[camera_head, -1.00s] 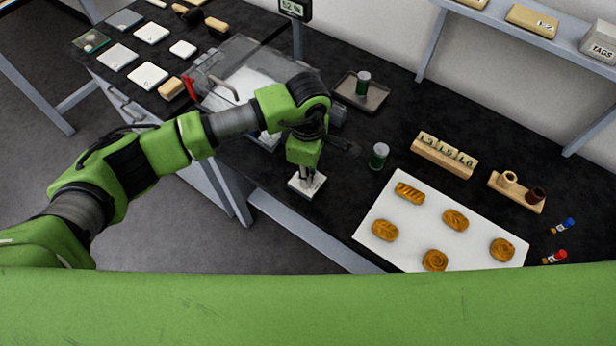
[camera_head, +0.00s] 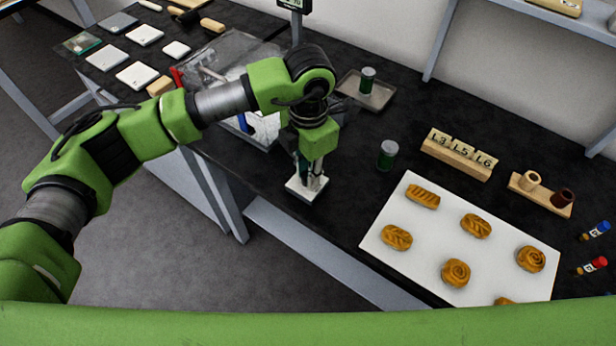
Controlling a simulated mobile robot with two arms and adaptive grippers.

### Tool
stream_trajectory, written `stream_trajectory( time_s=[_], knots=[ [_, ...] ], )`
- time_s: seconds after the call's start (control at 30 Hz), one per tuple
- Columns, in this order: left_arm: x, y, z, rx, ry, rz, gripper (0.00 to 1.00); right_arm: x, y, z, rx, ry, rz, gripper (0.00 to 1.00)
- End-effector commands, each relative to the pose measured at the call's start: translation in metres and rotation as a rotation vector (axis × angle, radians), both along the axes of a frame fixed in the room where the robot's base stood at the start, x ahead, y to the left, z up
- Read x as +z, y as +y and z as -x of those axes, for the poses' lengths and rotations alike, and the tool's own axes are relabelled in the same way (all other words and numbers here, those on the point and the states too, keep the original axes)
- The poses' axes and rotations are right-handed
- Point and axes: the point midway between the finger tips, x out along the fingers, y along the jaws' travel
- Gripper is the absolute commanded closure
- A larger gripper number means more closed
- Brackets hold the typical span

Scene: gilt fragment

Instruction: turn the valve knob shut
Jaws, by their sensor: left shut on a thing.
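My left gripper (camera_head: 312,178) points straight down at a small white square block (camera_head: 306,188) near the front edge of the dark bench. Its fingers are shut just above the block, on what I take to be the valve knob. The knob itself is mostly hidden by the fingers and wrist, so its angle cannot be read. My right gripper is not in view.
A clear-walled box (camera_head: 222,58) stands behind my left arm. A green jar (camera_head: 387,155) and a grey tray (camera_head: 378,99) with another jar are to the right. A white board (camera_head: 430,235) of pastries lies farther right, near labelled blocks (camera_head: 458,155).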

Motion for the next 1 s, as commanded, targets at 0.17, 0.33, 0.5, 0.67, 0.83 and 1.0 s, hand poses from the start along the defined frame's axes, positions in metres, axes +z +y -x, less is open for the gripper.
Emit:
stream_trajectory(
  time_s=[0.17,0.33,0.5,0.67,0.83,1.0],
  knots=[
    [-0.002,0.0,-0.001,0.102,-0.002,0.001,1.0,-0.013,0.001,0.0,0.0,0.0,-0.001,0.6],
    [0.0,0.0,-0.001,0.165,-0.002,0.001,1.0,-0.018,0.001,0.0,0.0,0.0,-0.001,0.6],
    [0.0,0.0,-0.001,0.196,-0.001,0.001,1.0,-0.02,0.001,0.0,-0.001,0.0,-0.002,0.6],
    [0.001,0.0,-0.001,0.205,-0.001,0.001,1.0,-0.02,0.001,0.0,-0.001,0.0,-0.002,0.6],
    [0.001,0.0,-0.001,0.205,-0.001,0.001,1.0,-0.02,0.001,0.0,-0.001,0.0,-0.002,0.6],
    [0.001,0.0,-0.001,0.204,-0.002,0.001,0.68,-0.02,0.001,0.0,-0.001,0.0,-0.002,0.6]
  ],
)
